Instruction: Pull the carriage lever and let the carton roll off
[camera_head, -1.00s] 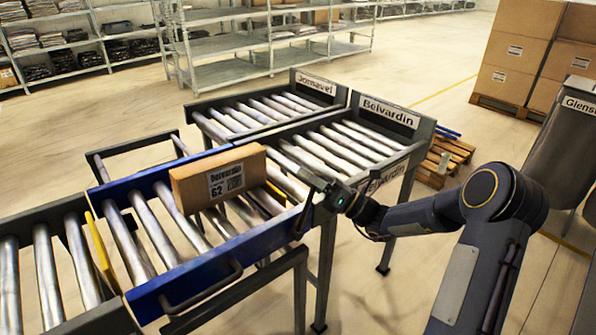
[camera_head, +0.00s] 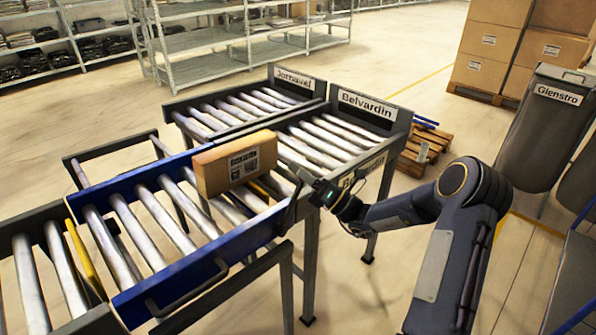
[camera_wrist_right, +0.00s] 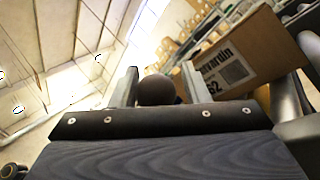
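The carton (camera_head: 236,164), brown with a white label, stands upright on the rollers at the lane end of the blue-sided carriage (camera_head: 200,268), close to the Belvardin lane (camera_head: 335,140). It also shows at the upper right of the right wrist view (camera_wrist_right: 245,65), with the label partly readable. The dark carriage lever (camera_head: 289,212) rises at the carriage's near right corner. My right gripper (camera_head: 309,185) is at its top. In the right wrist view, the lever's round black knob (camera_wrist_right: 157,90) sits between the two fingers (camera_wrist_right: 160,86), which appear closed on it. My left gripper is out of view.
The Jornavel lane (camera_head: 235,108) runs behind the Belvardin lane. A roller conveyor with a yellow bar (camera_head: 86,262) adjoins the carriage at left. Stacked boxes (camera_head: 500,45), a pallet (camera_head: 422,150) and a Glenstro bin (camera_head: 545,125) stand at right. Floor between is open.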

